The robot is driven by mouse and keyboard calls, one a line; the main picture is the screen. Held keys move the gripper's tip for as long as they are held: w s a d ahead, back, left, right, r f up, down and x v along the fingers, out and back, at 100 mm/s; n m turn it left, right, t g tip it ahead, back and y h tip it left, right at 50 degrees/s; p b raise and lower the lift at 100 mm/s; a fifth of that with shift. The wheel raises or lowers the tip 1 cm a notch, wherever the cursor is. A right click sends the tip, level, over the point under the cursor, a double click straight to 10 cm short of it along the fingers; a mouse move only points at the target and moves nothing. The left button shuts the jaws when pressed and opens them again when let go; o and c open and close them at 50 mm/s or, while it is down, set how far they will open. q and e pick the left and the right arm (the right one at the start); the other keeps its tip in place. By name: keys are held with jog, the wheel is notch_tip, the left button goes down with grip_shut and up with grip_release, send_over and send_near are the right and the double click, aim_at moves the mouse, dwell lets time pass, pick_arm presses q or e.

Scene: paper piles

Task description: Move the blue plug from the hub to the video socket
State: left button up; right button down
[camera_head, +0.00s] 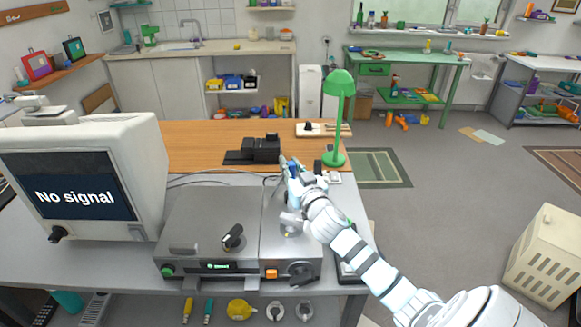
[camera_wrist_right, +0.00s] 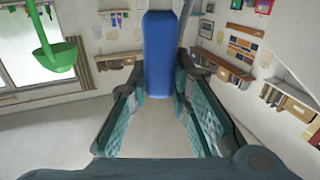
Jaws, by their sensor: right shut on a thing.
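My right gripper (camera_head: 287,163) is shut on the blue plug (camera_wrist_right: 158,55), which stands out between the two fingers in the right wrist view. In the head view only a small bit of blue shows at the fingertips, beside a black stepped block (camera_head: 255,151) at the back of the bench. I cannot tell whether that block is the hub, or whether the plug touches anything. The video socket cannot be made out. A monitor (camera_head: 85,185) on the left reads "No signal". My left gripper is not in view.
A grey metal device (camera_head: 210,222) with knobs stands on the bench in front of the block. A thin cable (camera_head: 205,174) runs behind it. A green lamp (camera_head: 338,115) stands just right of my gripper. Bare wooden top (camera_head: 195,140) lies left of the block.

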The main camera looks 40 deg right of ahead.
jog(key=shift+f, duration=0.15)
jog(key=c, duration=1.4)
grip_release()
jog(key=v, duration=1.2)
jog(key=shift+a, duration=0.1)
